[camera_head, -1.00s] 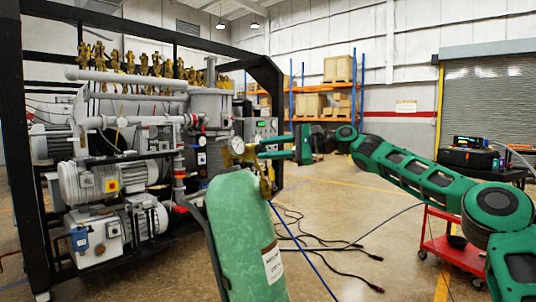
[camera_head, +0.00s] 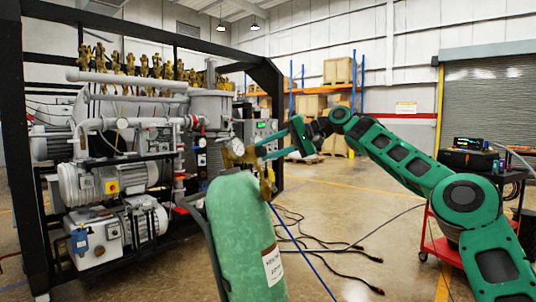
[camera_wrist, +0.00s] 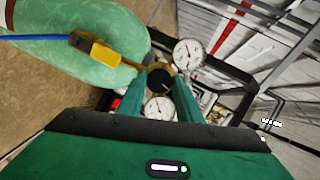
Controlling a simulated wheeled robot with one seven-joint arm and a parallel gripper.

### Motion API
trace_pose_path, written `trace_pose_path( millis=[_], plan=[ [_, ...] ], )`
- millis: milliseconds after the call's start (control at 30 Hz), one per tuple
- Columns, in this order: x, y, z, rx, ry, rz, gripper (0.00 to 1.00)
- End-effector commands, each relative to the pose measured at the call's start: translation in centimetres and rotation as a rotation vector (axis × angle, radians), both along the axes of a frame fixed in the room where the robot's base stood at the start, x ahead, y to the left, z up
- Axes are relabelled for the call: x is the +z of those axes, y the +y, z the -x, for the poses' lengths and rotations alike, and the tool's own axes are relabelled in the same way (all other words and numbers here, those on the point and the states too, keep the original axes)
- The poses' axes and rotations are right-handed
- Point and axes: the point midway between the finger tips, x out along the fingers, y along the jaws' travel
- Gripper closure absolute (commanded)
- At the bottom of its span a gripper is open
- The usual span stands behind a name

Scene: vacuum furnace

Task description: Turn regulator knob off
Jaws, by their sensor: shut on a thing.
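The regulator with its gauges (camera_head: 237,148) sits on top of a green gas cylinder (camera_head: 243,235). In the wrist view the round black regulator knob (camera_wrist: 160,80) lies between the fingertips of my gripper (camera_wrist: 163,82), with one gauge (camera_wrist: 187,53) above and another (camera_wrist: 158,108) below. My gripper (camera_head: 262,151) reaches the regulator from the right in the head view, its two fingers shut on the knob. The fingers hide part of the regulator there. A yellow valve fitting (camera_wrist: 97,50) joins the cylinder in the wrist view.
A black-framed furnace machine (camera_head: 110,150) stands behind and left of the cylinder. Cables (camera_head: 330,245) lie on the floor to its right. A red cart (camera_head: 450,250) stands at the far right. Open floor lies beyond the cylinder.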

Motion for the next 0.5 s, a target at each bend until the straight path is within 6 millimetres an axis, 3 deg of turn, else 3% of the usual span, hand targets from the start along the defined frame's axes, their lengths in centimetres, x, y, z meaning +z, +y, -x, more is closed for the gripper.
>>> trace_pose_path(
  millis=[500],
  plan=[
    [-0.15,-0.1,-0.16,0.059,-0.217,0.124,0.9]
  ],
)
